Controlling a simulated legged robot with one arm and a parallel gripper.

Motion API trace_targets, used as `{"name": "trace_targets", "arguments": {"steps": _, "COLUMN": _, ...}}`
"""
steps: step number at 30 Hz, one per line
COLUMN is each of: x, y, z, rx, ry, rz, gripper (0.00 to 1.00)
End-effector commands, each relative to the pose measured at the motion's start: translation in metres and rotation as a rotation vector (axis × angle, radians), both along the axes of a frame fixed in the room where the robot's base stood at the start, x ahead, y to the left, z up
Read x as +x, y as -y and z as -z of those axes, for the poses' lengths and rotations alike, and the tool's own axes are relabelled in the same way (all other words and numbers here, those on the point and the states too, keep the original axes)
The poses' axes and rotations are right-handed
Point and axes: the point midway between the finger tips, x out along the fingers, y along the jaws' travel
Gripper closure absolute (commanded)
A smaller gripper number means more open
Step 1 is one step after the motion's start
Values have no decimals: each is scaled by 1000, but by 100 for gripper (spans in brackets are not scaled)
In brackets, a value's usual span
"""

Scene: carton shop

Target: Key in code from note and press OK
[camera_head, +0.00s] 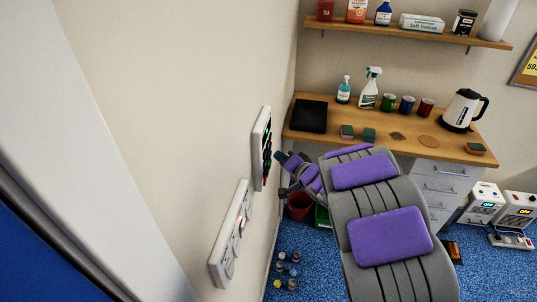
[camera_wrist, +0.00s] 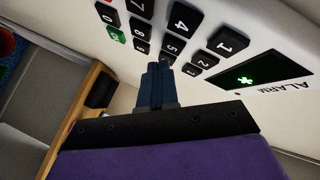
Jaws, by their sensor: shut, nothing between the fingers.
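The alarm keypad (camera_head: 260,140) is a white wall panel with black keys, seen at a steep angle in the head view. In the wrist view the keypad (camera_wrist: 268,36) fills the upper part, turned sideways, with ALARM lettering. Its dark display (camera_wrist: 262,72) shows one green asterisk. The green OK key (camera_wrist: 116,36) is at the left. My gripper (camera_wrist: 160,70) is shut and empty, its blue fingertips close to the 5 and 6 keys; contact cannot be told. In the head view my gripper (camera_head: 281,157) is at the keypad. A yellow note (camera_head: 531,69) hangs at the right edge, cut off, its number only partly legible.
A second white wall panel (camera_head: 229,235) with switches or dials is below the keypad. A wooden desk (camera_head: 440,137) holds bottles, mugs, sponges and a kettle (camera_head: 463,110). A shelf (camera_head: 405,32) is above. A red bin (camera_head: 299,206) stands on the blue floor.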

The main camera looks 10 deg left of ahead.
Motion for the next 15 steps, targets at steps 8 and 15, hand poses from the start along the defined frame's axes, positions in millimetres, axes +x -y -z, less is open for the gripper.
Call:
{"name": "trace_targets", "arguments": {"steps": 8, "x": 0, "y": 23, "z": -3, "rx": 2, "ry": -3, "rz": 2, "gripper": 100}}
{"name": "trace_targets", "arguments": {"steps": 15, "x": -1, "y": 44, "z": -3, "rx": 1, "ry": -1, "rz": 3, "gripper": 100}}
